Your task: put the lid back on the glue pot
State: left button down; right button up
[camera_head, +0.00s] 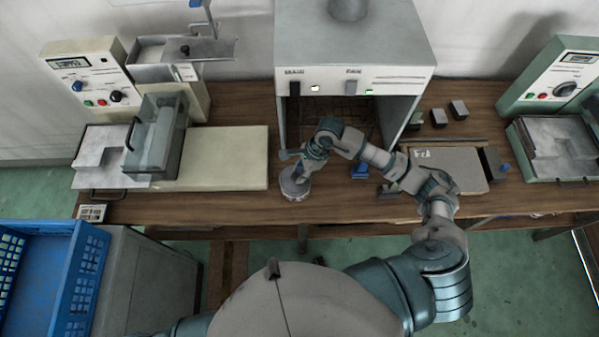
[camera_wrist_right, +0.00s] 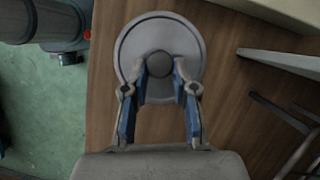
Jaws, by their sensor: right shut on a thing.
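The round grey lid (camera_wrist_right: 160,28) with a dark knob (camera_wrist_right: 159,65) fills the top middle of the right wrist view. My right gripper (camera_wrist_right: 160,72) is shut on this knob, with one finger on each side. In the head view my right gripper (camera_head: 301,172) reaches down over the small round grey glue pot (camera_head: 295,193) near the front edge of the bench. The lid is over the pot, and the gripper hides part of it. I cannot tell whether the lid rests flat on the rim or hangs just above it. My left gripper is not in view.
The wooden bench (camera_head: 232,207) is clear left of the pot. A cream panel (camera_head: 222,158) lies further left. A grey hooded box (camera_head: 355,45) stands behind. A blue item (camera_head: 360,171) and a grey tray panel (camera_head: 450,170) are to the right. A blue crate (camera_head: 85,275) stands front left.

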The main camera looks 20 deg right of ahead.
jog(key=o, duration=1.4)
jog(key=shift+r, duration=0.15)
jog(key=shift+r+p, duration=1.8)
jog(key=shift+r, duration=1.6)
grip_shut()
jog(key=shift+f, duration=0.15)
